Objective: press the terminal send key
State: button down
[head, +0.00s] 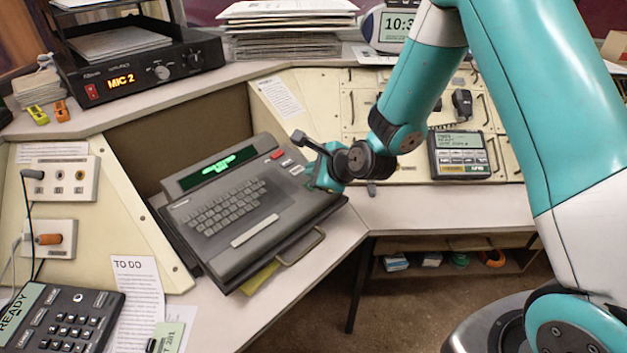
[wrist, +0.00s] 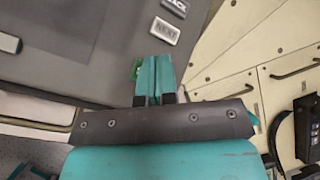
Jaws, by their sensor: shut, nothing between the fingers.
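The terminal (head: 240,195) is a dark grey unit with a keyboard and a lit green screen (head: 218,168), on the angled desk. A red key (head: 278,154) sits right of the screen, with light keys below it. The wrist view shows a light key marked NEXT (wrist: 165,31). A green key (wrist: 137,68), likely send, shows just left of my fingertips, partly hidden by them. My gripper (head: 316,181) is shut and empty over the terminal's right side; it also shows in the wrist view (wrist: 155,72). I cannot tell whether the fingers touch the key.
A handle bar (head: 302,247) juts from the terminal's front edge. A calculator-like keypad (head: 60,318) lies at lower left, and a small display unit (head: 459,155) is on the right panel. A radio box (head: 140,70) stands at back left. The desk right of the terminal is clear.

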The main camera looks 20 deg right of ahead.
jog(key=r+p, duration=0.4)
jog(key=r, duration=0.1)
jog(key=shift+s+d, duration=0.15)
jog(key=shift+s, duration=0.2)
dwell(0.8)
jog(key=s+a+r+n+g+y, duration=0.2)
jog(key=s+a+r+n+g, duration=0.35)
jog(key=s+r+n, duration=0.75)
jog(key=s+r+n+g+h, duration=0.1)
jog(key=s+r+n+g, duration=0.1)
jog(key=s+n, duration=0.6)
jog(key=s+d+r+n+g+h, duration=0.1)
jog(key=s+r+n+g, duration=0.1)
jog(key=s+n, duration=0.6)
jog(key=shift+s+d, duration=0.15)
jog(key=shift+s, duration=0.45)
